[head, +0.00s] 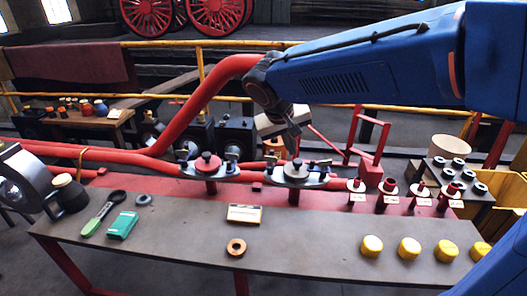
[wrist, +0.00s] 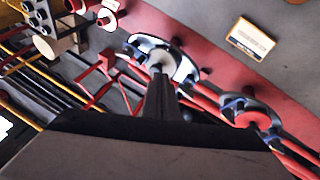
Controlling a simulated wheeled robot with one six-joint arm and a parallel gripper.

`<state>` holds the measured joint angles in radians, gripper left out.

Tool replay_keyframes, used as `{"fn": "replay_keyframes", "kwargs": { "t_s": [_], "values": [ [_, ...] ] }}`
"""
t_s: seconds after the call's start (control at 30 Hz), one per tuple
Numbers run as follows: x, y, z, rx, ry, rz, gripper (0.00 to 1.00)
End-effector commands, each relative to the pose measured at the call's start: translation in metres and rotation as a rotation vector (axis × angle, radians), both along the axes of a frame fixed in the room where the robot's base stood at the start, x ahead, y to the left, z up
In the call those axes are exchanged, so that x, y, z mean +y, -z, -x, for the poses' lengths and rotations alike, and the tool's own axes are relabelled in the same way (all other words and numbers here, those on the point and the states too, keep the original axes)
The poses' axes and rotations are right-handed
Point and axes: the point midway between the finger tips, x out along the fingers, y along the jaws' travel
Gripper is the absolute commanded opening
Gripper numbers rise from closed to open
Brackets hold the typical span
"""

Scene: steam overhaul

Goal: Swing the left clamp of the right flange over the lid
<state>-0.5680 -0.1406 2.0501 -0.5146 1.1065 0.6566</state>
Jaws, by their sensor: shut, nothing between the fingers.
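The right flange (head: 296,177) stands on a red post on the bench, with a pale lid and a knob (head: 297,163) in its middle. Its left clamp (head: 271,160) is a small dark piece at the left rim; whether it lies over the lid is too small to tell. The right clamp (head: 325,164) sits at the other rim. My gripper (head: 294,148) is shut and empty, pointing down just above the flange, near the knob. In the wrist view the shut fingertips (wrist: 161,78) hide part of the right flange (wrist: 179,62), so the left clamp is unclear there.
The left flange (head: 208,170) with a red lid stands close by on the left. A yellow-and-white label card (head: 244,214) lies in front. Red valve-like pieces (head: 389,193) stand to the right, and several yellow caps (head: 372,246) lie along the front edge. Red pipes run behind.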

Motion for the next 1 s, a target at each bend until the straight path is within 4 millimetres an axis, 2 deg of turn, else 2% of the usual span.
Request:
{"fn": "replay_keyframes", "kwargs": {
  "t_s": [0.03,0.4,0.6,0.77,1.0],
  "values": [
    [0.013,0.001,-0.007,-0.004,-0.007,0.010,0.00],
    [0.096,0.007,-0.046,-0.072,-0.031,0.075,0.00],
    [0.129,0.010,-0.058,-0.103,-0.041,0.094,0.00],
    [0.141,0.012,-0.061,-0.117,-0.043,0.101,0.00],
    [0.143,0.012,-0.062,-0.119,-0.042,0.102,0.00]
  ]
}}
